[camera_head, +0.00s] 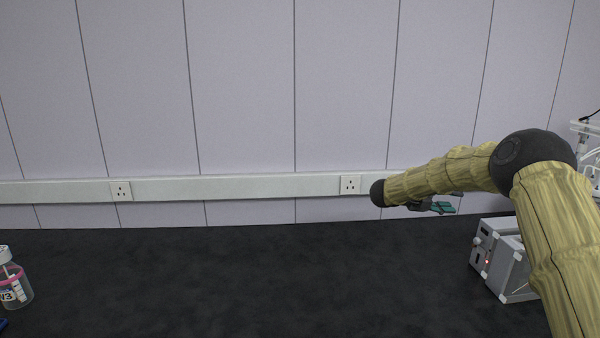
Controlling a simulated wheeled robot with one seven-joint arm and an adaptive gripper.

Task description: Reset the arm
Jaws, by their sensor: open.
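My arm, in a yellowish sleeve with dark joints, comes in from the right edge of the head view and reaches left above the bench. My gripper (440,207) is partly hidden behind the forearm. Its teal fingertip parts show just under the arm, in front of the wall. I see nothing held in it, and it is apart from the things on the bench.
A grey box-shaped device (497,262) with a red light stands on the black bench (240,280), close below my arm. A bottle with a pink ring (14,277) stands at the far left. White equipment (588,140) shows at the right edge. The bench's middle is clear.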

